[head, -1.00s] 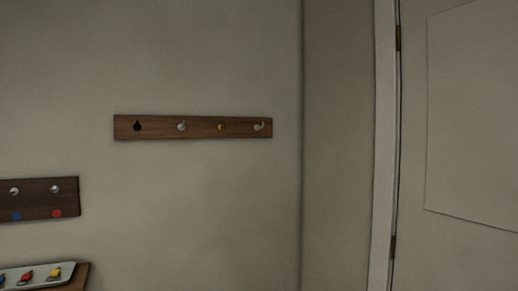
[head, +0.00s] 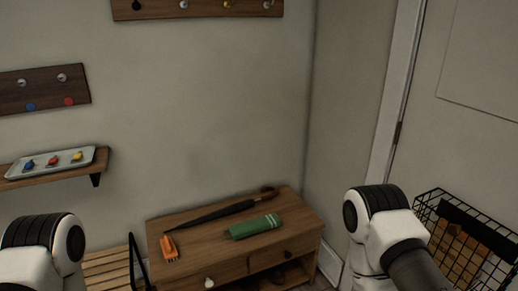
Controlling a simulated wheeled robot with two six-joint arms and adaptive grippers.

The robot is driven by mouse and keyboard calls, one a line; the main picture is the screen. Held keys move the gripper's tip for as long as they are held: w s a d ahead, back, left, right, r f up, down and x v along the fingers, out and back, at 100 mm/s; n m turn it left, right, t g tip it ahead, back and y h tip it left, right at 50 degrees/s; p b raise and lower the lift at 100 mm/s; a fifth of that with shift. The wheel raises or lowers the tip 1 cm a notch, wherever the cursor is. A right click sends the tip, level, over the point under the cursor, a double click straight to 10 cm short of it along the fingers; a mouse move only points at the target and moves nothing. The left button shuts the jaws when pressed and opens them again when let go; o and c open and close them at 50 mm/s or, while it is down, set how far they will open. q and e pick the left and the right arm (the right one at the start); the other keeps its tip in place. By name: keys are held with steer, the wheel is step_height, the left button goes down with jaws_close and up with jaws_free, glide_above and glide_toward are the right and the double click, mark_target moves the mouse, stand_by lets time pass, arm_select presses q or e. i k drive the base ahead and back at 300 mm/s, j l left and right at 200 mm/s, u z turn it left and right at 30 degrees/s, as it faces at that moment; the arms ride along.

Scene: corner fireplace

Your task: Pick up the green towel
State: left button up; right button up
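A green rolled or folded cloth, the green towel (head: 256,227), lies on top of the wooden cabinet (head: 190,258) in the lower middle of the head view. It lies just in front of a dark folded umbrella. My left arm shows at the lower left edge and my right arm at the lower right, to the right of the cabinet. Both arms are apart from the towel. Neither gripper's fingers are in the picture.
The umbrella (head: 217,212) and an orange brush-like object (head: 169,247) share the cabinet top. A wire basket (head: 430,205) is at the right. A slatted wooden bench (head: 105,268) stands left. A wall shelf holds a tray (head: 40,168) with small coloured items. Hook rails (head: 40,90) hang above.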

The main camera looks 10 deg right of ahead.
mark_target(238, 231)
steer(key=i+l+u, duration=0.1)
steer(key=i, duration=0.35)
steer(key=i+l+u, duration=0.1)
steer(key=i, duration=0.3)
steer(key=i+l+u, duration=0.15)
steer(key=i, duration=0.3)
steer(key=i+l+u, duration=0.1)
steer(key=i+l, duration=0.2)
steer(key=i, duration=0.1)
